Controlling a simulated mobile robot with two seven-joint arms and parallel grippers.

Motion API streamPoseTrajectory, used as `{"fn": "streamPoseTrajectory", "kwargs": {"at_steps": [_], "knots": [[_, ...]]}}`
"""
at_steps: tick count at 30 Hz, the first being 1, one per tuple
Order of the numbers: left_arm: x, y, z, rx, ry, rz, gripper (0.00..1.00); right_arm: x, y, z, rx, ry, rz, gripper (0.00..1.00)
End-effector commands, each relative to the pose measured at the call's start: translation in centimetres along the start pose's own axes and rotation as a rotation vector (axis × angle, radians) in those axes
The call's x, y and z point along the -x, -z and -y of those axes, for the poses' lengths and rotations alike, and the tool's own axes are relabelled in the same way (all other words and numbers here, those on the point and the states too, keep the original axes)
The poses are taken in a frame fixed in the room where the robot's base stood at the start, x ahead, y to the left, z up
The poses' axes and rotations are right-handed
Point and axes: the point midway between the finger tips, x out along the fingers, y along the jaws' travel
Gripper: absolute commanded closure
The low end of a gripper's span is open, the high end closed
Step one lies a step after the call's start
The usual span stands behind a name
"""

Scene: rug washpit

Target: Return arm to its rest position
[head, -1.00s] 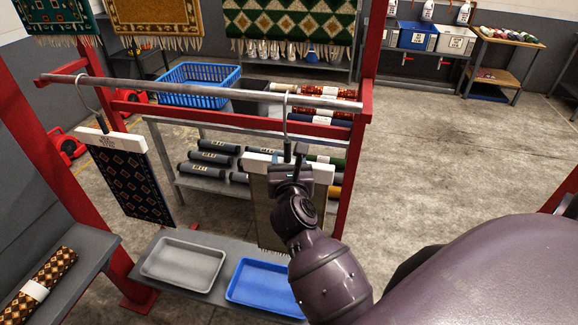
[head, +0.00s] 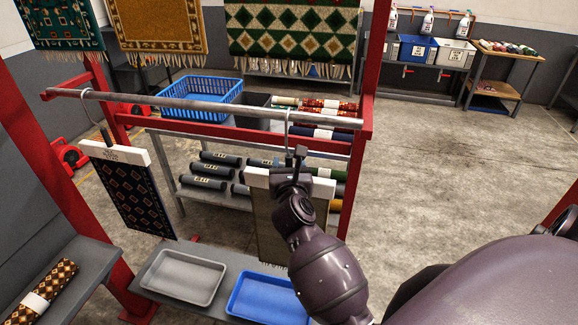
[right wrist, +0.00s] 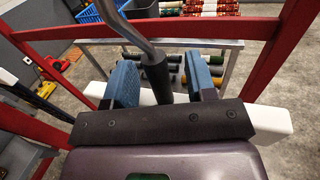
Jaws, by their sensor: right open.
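My right gripper (head: 298,165) is at the right-hand hanger, below the metal rail (head: 210,106). In the right wrist view its blue finger pads (right wrist: 160,82) are apart, one on each side of the hanger's black neck (right wrist: 156,84), with gaps showing. The hanger's white bar (right wrist: 268,122) lies beyond the gripper. The hanger's hook is over the rail. A beige fringed rug (head: 268,222) hangs below it, partly hidden by my arm. My left gripper is not in view.
A dark patterned rug (head: 130,198) hangs on the rail's left end. Grey (head: 183,277) and blue (head: 262,298) trays lie on the low bench below. Red posts (head: 358,180) frame the rail. A shelf of rolls and a blue basket (head: 202,98) stand behind.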

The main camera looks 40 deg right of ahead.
Motion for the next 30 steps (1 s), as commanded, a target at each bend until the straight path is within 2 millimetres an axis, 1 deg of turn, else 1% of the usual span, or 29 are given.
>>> {"fn": "streamPoseTrajectory", "kwargs": {"at_steps": [3, 4, 12, 13, 14, 30], "knots": [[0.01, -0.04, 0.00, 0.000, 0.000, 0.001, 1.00, 0.00, 0.00, 0.00, 0.000, 0.000, 0.000, 0.49], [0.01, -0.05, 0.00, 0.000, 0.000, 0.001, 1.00, 0.00, 0.00, 0.00, 0.000, 0.000, 0.000, 0.52], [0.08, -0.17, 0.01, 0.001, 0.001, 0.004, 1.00, 0.02, 0.01, 0.00, 0.000, 0.000, 0.000, 0.93], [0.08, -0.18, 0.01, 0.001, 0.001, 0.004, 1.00, 0.02, 0.01, 0.00, 0.000, 0.000, 0.000, 0.98], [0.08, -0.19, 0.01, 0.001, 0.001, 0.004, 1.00, 0.02, 0.01, 0.00, 0.000, 0.000, 0.000, 1.00], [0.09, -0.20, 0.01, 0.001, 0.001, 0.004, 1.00, 0.03, 0.02, -0.01, 0.000, 0.000, 0.000, 1.00]]}}
